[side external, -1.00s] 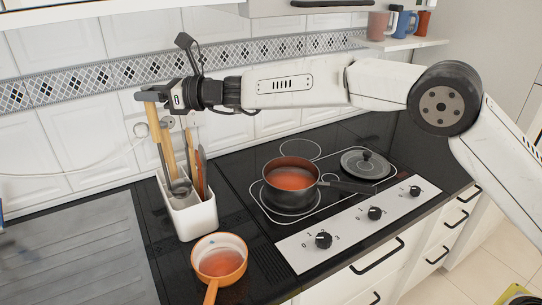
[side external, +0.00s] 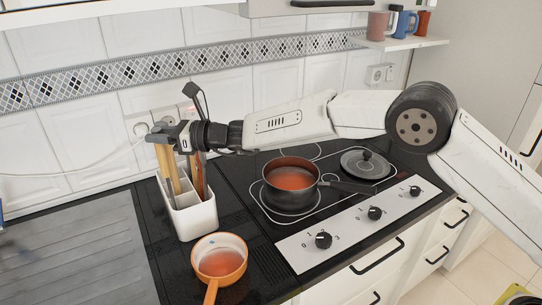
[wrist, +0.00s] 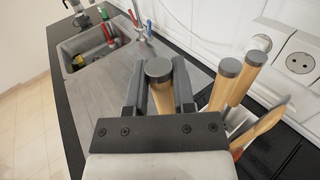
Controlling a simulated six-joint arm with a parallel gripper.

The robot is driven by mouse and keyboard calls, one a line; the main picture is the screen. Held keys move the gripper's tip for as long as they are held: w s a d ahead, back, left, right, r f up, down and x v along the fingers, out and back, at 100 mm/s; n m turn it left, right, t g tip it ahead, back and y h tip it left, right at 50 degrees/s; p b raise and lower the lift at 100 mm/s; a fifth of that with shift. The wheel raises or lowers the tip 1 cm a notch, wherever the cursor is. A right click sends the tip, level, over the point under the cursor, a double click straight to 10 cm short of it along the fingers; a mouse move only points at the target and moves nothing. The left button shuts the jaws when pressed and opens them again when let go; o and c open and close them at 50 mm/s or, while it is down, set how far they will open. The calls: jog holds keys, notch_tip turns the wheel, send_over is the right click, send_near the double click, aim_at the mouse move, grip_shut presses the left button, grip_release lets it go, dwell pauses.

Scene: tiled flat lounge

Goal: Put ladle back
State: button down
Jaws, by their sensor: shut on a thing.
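My gripper (side external: 158,132) is shut on the top of the ladle's wooden handle (side external: 162,160), at the left over the white utensil holder (side external: 199,221). In the wrist view the ladle handle's round grey-capped end (wrist: 159,69) sits between the two fingers (wrist: 160,92). The handle runs down steeply into the left part of the holder. The ladle's bowl is hidden, so I cannot tell whether it touches the bottom.
The holder also has other wooden handles (wrist: 224,86) and a brown-orange utensil (side external: 199,178). A dark pot (side external: 291,200) of orange soup and a lid (side external: 365,164) are on the cooktop. An orange pan (side external: 219,282) stands in front of the holder. The tiled wall is close behind.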

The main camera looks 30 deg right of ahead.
jog(key=shift+f, duration=1.4)
jog(key=shift+c, duration=2.2)
grip_release()
jog(key=shift+s+d, duration=0.1)
jog(key=shift+d, duration=0.05)
jog(key=v, duration=1.1)
jog(key=shift+s+d, duration=0.2)
jog(key=shift+d, duration=0.1)
